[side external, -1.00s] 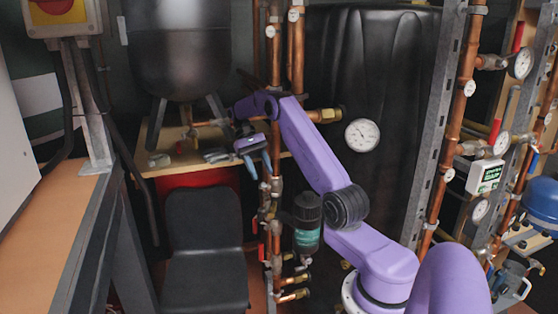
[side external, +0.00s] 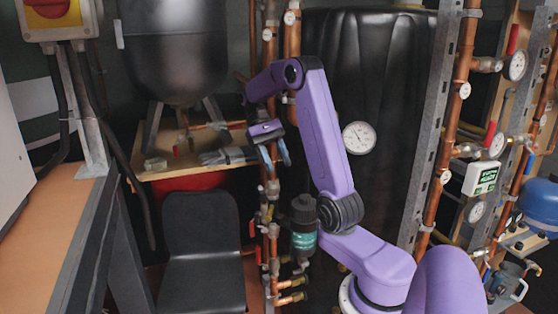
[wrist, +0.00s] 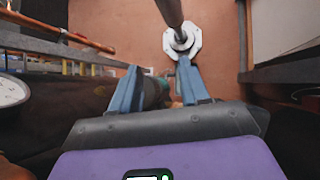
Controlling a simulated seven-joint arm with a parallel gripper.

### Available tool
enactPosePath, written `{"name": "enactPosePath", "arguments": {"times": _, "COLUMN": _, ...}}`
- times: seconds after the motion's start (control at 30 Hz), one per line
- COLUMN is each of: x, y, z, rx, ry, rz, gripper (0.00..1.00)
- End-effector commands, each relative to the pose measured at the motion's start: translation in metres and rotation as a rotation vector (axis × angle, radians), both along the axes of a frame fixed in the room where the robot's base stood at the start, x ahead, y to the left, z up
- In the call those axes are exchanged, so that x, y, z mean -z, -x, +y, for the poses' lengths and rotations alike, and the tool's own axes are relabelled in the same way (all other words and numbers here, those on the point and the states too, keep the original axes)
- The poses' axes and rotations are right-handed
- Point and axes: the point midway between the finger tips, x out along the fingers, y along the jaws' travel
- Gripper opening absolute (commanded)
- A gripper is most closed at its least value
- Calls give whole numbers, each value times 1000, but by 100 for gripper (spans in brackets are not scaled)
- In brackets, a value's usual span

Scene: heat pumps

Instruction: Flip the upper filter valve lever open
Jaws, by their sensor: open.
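The filter (side external: 304,228), a dark canister with a teal label, stands beside the copper pipework in the side external view. A small red lever (side external: 252,228) sits at the pipework left of the filter, and another red lever (side external: 262,254) is lower. I take the higher one as the upper filter valve lever; its exact angle is too small to tell. My gripper (side external: 275,155) is open and empty, with blue fingers pointing down, above the levers and filter and apart from them.
A large black tank (side external: 375,80) with a round gauge (side external: 359,138) stands behind my arm. Copper pipes (side external: 273,200) run vertically below my gripper. A black chair (side external: 202,250) is at the lower left. A wooden shelf (side external: 185,168) lies left of my gripper.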

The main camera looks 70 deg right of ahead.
Motion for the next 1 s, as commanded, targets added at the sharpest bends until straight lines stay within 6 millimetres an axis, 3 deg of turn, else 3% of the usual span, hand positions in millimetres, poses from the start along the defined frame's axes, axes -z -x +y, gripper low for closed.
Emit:
{"name": "enactPosePath", "arguments": {"times": 0.2, "x": -6, "y": 11, "z": 7, "rx": 0, "ry": 0, "rz": 0, "gripper": 45}}
{"name": "enactPosePath", "arguments": {"times": 0.5, "x": -6, "y": 12, "z": 8, "rx": 0, "ry": 0, "rz": 0, "gripper": 45}}
{"name": "enactPosePath", "arguments": {"times": 0.57, "x": -6, "y": 12, "z": 8, "rx": -1, "ry": 1, "rz": 2, "gripper": 29}}
{"name": "enactPosePath", "arguments": {"times": 0.63, "x": -2, "y": 13, "z": 10, "rx": -12, "ry": 3, "rz": 25, "gripper": 6}}
{"name": "enactPosePath", "arguments": {"times": 0.67, "x": 2, "y": 13, "z": 11, "rx": -23, "ry": 8, "rz": 46, "gripper": 0}}
{"name": "enactPosePath", "arguments": {"times": 0.87, "x": 50, "y": 27, "z": 27, "rx": -228, "ry": 115, "rz": 370, "gripper": 0}}
{"name": "enactPosePath", "arguments": {"times": 1.0, "x": 82, "y": 39, "z": 35, "rx": -488, "ry": 281, "rz": 638, "gripper": 0}}
